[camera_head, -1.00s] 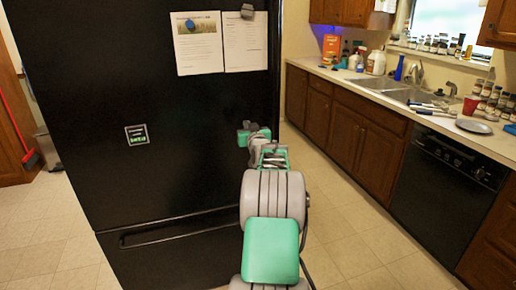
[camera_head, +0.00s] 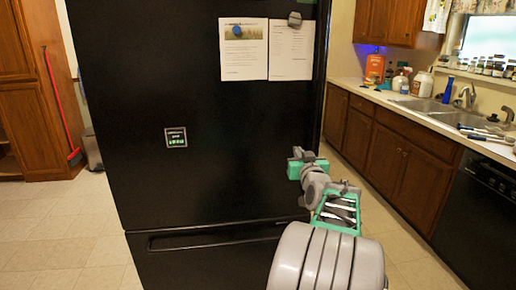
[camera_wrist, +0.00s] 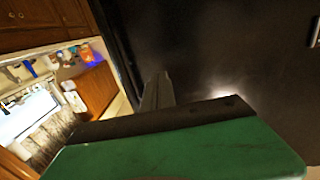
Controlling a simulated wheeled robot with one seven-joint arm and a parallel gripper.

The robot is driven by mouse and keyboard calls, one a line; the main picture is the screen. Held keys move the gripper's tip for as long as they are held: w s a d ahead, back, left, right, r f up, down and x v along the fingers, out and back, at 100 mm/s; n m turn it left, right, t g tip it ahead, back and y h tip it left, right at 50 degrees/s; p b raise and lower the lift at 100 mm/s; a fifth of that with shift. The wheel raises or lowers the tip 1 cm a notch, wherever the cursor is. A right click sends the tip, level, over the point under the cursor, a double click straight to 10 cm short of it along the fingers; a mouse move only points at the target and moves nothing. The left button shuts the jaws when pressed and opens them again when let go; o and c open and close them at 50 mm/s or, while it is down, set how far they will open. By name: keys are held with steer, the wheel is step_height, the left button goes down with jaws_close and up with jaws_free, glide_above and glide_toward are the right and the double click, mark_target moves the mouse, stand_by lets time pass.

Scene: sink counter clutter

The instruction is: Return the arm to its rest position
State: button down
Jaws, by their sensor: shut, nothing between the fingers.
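My arm (camera_head: 325,200) reaches up from the bottom right of the head view, in front of the right side of the black fridge (camera_head: 190,90). Its far end, with green and grey parts, is bent and stands before the fridge door; the fingers cannot be made out there. In the wrist view my gripper (camera_wrist: 158,85) shows its narrow fingers together, shut and empty. The fridge's dark surface (camera_wrist: 225,50) fills the right of that view. No object is held.
The counter (camera_head: 415,100) with sink, bottles and utensils runs along the right, above wooden cabinets (camera_head: 385,150) and a black dishwasher (camera_head: 475,205). Papers (camera_head: 245,50) hang on the fridge. A red-handled broom (camera_head: 60,105) stands at the left. Tiled floor is clear at lower left (camera_head: 75,235).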

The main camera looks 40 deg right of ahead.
steer(key=w+a+f+n+g+y+p, duration=0.2)
steer(key=w+a+f+y, duration=0.15)
steer(key=a, duration=0.95)
steer(key=w+a+f+n+g+y+p, duration=0.1)
steer(key=w+a+f+n+y+p, duration=0.2)
steer(key=a, duration=1)
steer(key=s+a+f+g+y+p, duration=0.15)
steer(key=s+a+g+y, duration=0.35)
steer(key=a, duration=0.8)
steer(key=s+a+f+n+g, duration=0.1)
steer(key=s+a+f, duration=0.1)
steer(key=s+a, duration=0.2)
steer(key=s+a+f+n+g+h+p, duration=0.1)
steer(key=s+a, duration=0.4)
steer(key=s, duration=0.6)
steer(key=shift+f+g+p, duration=0.3)
steer(key=shift+f+g, duration=0.25)
steer(key=shift+g, duration=0.15)
steer(key=shift+a, duration=0.1)
